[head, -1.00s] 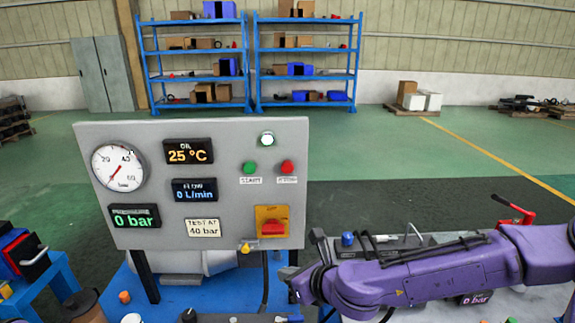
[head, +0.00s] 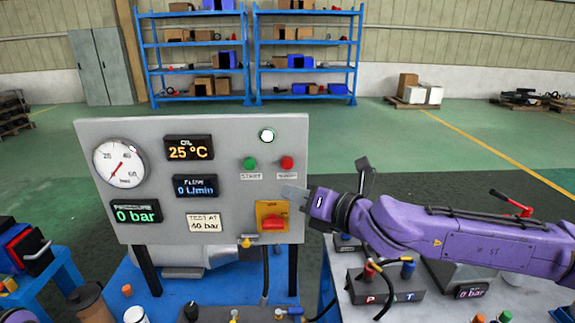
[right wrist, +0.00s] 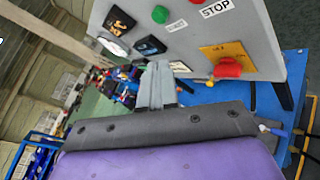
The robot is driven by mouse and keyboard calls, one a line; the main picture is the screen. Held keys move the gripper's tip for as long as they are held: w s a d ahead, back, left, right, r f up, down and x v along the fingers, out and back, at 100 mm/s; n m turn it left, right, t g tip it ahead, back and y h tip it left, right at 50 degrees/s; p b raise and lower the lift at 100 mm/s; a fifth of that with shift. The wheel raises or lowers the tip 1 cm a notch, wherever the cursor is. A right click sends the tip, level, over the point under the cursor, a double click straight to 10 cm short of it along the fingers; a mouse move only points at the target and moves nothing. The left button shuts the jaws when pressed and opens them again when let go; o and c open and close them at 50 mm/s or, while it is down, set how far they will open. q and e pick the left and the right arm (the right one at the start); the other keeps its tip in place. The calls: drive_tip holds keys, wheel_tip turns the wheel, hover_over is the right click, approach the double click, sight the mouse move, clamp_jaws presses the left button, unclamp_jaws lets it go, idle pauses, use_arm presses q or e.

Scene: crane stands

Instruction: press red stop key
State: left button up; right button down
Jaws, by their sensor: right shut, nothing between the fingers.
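The red stop key (head: 287,163) is a round button at the upper right of the grey control panel (head: 150,232), above its small label. My left gripper is not in view.
A red rotary switch on a yellow plate (head: 272,208) sits just below my right gripper. A gauge (head: 120,164) and displays fill the panel's left. A bench with a valve block (head: 385,284) lies under my right arm. Blue shelves (head: 250,60) stand far behind.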

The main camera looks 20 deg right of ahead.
sight(287, 163)
drive_tip(key=shift+w+d, duration=0.4)
drive_tip(key=shift+w, duration=0.95)
drive_tip(key=shift+w+d, duration=0.45)
drive_tip(key=shift+w, duration=0.85)
drive_tip(key=shift+w+d, duration=0.4)
drive_tip(key=shift+w, duration=0.95)
drive_tip(key=shift+b, duration=0.3)
drive_tip(key=shift+w+d, duration=0.1)
drive_tip(key=shift+w, duration=0.3)
drive_tip(key=shift+w+d, duration=0.15)
drive_tip(key=shift+w, duration=0.3)
drive_tip(key=shift+s+a, duration=0.25)
drive_tip(key=shift+s, duration=0.6)
drive_tip(key=shift+s, duration=0.1)
